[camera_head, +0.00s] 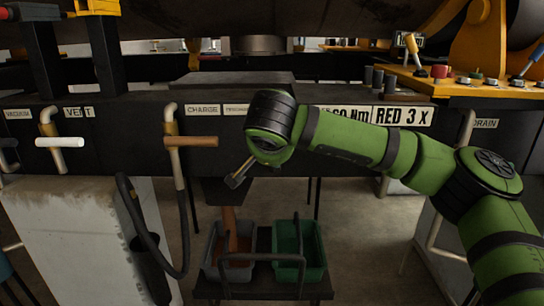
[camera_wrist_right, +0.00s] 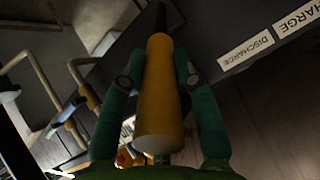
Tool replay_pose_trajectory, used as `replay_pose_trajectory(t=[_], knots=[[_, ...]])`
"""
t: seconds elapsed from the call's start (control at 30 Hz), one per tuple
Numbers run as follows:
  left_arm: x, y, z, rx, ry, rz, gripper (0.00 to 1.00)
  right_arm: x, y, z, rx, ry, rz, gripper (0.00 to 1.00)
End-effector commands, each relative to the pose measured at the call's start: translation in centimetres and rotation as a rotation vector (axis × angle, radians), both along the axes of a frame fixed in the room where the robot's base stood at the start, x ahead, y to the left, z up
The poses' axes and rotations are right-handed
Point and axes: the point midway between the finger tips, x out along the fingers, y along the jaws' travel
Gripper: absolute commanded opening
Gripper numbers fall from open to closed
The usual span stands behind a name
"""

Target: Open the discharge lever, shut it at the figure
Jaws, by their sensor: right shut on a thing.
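My right gripper (camera_wrist_right: 160,95) is shut on the yellow-orange handle of the discharge lever (camera_wrist_right: 158,100), with one green finger on each side of it. In the head view my wrist covers most of the gripper and the lever. The DISCHARGE label (camera_wrist_right: 247,51) is beside the handle in the wrist view, and partly hidden in the head view. A dark spout (camera_head: 222,190) is below the black beam. A brown column (camera_head: 229,222) runs from it down into a grey bin (camera_head: 213,268); I cannot tell whether it moves. My left gripper is not in view.
A green bin (camera_head: 310,250) stands right of the grey one on a low dark stand (camera_head: 265,291). A tan-handled CHARGE lever (camera_head: 190,141) and a white-handled VENT lever (camera_head: 60,142) are to the left. A partly covered sign (camera_head: 402,116) reads "RED 3 X". A hose (camera_head: 150,240) hangs at left.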

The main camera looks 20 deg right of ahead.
Motion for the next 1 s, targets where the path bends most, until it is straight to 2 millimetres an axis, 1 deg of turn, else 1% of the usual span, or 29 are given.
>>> replay_pose_trajectory(t=[0.23, 0.27, 0.3, 0.33, 0.63, 0.73, 0.87, 1.0], knots=[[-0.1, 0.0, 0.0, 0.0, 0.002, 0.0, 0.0, 0.1, 0.0, 0.3, 0.001, -0.008, 0.001, 0.0], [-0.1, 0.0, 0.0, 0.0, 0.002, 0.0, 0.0, 0.1, 0.0, 0.3, 0.001, -0.008, 0.001, 0.35], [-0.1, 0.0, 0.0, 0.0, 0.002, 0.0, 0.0, 0.1, 0.0, 0.3, 0.0, -0.008, 0.0, 0.51], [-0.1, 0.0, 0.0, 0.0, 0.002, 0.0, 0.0, 0.1, 0.0, 0.3, 0.0, -0.008, 0.0, 0.54], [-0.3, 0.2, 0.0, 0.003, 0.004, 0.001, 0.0, 0.0, 0.0, 0.2, 0.0, -0.003, 0.0, 0.54], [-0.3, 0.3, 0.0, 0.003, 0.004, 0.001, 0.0, -0.3, 0.1, 0.5, 0.001, -0.004, 0.0, 0.54], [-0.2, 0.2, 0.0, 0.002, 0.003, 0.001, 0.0, -1.7, 0.5, 1.7, 0.001, -0.007, 0.002, 0.54], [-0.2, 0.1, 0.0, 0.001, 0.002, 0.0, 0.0, -4.0, 1.2, 3.5, 0.0, -0.008, 0.003, 0.54]])
